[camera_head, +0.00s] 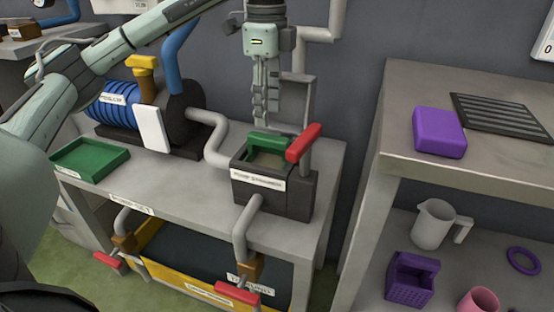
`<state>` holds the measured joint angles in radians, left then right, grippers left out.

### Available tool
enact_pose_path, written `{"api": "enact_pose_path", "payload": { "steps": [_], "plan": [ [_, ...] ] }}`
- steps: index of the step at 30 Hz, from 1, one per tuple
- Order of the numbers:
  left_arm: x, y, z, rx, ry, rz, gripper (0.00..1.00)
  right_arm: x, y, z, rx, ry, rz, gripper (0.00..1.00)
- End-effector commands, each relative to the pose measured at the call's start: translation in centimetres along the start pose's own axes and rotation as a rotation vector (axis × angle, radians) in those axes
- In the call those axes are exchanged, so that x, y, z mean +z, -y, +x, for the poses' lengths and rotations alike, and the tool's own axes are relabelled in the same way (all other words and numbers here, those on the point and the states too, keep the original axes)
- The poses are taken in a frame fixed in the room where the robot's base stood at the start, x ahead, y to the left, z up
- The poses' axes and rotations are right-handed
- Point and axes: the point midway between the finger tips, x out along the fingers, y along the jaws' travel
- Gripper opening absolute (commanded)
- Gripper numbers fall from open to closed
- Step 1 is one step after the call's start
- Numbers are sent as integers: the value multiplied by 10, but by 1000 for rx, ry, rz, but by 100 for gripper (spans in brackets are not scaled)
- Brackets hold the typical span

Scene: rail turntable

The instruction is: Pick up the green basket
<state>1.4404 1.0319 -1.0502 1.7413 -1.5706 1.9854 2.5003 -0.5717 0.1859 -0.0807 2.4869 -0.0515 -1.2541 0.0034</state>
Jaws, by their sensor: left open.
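The green basket (268,143) shows as a green handle or rim in the open top of a dark grey labelled box (273,195) on the grey table. Its lower part is hidden inside the box. My left gripper (266,118) hangs fingers down just above the green part, open, with nothing seen between its fingers. I cannot tell whether its tips touch the green part. My right gripper is not in view.
A red-handled lever (304,143) rises at the box's right side, close to my gripper. A shallow green tray (91,160) and a blue-black pump (183,118) stand to the left. A right-hand table (400,150) holds a purple block (439,131).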

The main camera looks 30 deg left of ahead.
Motion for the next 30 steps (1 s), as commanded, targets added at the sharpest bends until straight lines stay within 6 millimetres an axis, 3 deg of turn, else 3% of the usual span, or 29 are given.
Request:
{"api": "enact_pose_path", "payload": {
  "steps": [13,23,30],
  "plan": [
    [-3,-8,60,2,0,1,45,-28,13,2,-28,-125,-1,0],
    [-4,-8,68,1,-1,2,45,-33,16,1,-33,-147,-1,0],
    [-4,-8,68,0,-2,2,16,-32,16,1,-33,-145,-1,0]
  ]
}}
